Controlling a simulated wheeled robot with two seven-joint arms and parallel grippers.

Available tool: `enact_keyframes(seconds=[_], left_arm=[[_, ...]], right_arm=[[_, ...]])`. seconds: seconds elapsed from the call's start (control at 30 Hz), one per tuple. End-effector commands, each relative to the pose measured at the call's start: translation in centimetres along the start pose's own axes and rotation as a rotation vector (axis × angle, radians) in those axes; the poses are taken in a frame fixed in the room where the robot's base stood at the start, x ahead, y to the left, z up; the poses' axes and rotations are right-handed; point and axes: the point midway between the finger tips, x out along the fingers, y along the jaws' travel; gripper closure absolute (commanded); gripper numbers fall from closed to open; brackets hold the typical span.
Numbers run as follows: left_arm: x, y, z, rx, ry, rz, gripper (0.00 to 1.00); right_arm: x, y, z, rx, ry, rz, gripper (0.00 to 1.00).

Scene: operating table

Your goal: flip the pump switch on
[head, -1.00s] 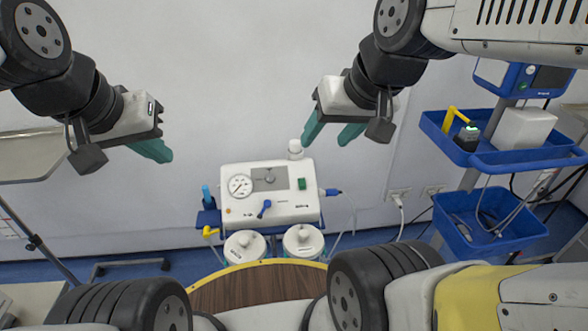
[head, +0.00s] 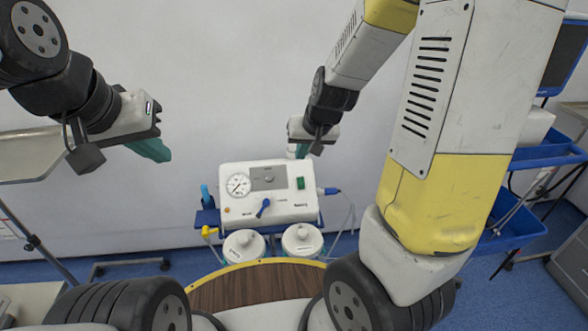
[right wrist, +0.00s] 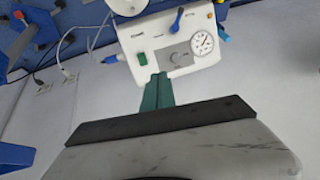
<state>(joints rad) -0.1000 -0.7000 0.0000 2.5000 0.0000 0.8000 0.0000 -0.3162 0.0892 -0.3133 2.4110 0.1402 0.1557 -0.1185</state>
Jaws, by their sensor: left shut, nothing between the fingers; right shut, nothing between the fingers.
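The white pump unit (head: 285,208) stands against the wall, with a round gauge (head: 238,185) at the left of its front panel and a green switch (head: 300,183) at the right. In the right wrist view the pump (right wrist: 150,38) is upside down, with the green switch (right wrist: 142,58) left of the fingertips. My right gripper (head: 300,152) is shut and empty, just above the pump's top right. Its teal fingers (right wrist: 158,85) point at the panel; I cannot tell whether they touch it. My left gripper (head: 160,152) is shut and empty, up and left of the pump.
A blue lever (head: 264,208) sits low on the pump front. Two lidded canisters (head: 244,245) stand below it, and a blue connector with a cable (head: 332,191) is at its right side. A wooden round top (head: 258,287) lies in front. A blue-shelved cart (head: 545,150) stands right.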

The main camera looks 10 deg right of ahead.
Motion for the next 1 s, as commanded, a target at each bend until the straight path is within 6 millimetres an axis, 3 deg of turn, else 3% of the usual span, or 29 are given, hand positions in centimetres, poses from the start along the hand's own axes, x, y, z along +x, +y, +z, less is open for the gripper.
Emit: enact_keyframes(seconds=[0.03, 0.1, 0.3, 0.47, 0.87, 1.0], left_arm=[[0.0, 0.0, 0.0, 0.0, 0.0, 0.0, 1.0], [0.0, 0.0, 0.0, 0.0, 0.0, 0.0, 1.0], [0.0, 0.0, 0.0, 0.0, 0.0, 0.0, 1.0], [0.0, 0.0, 0.0, 0.0, 0.0, 0.0, 1.0], [0.0, 0.0, 0.0, 0.0, 0.0, 0.0, 1.0], [0.0, 0.0, 0.0, 0.0, 0.0, 0.0, 1.0]], right_arm=[[1.9, 0.5, 0.3, -0.006, -0.011, 0.025, 1.0], [3.9, 1.2, 0.3, -0.014, -0.009, 0.058, 1.0], [7.5, 3.0, 0.6, -0.036, 0.0, 0.132, 1.0], [8.6, 3.6, 0.7, -0.046, 0.005, 0.157, 1.0], [8.8, 3.7, 0.6, -0.046, 0.006, 0.159, 1.0], [9.9, 4.0, 0.6, -0.045, 0.004, 0.161, 1.0]])
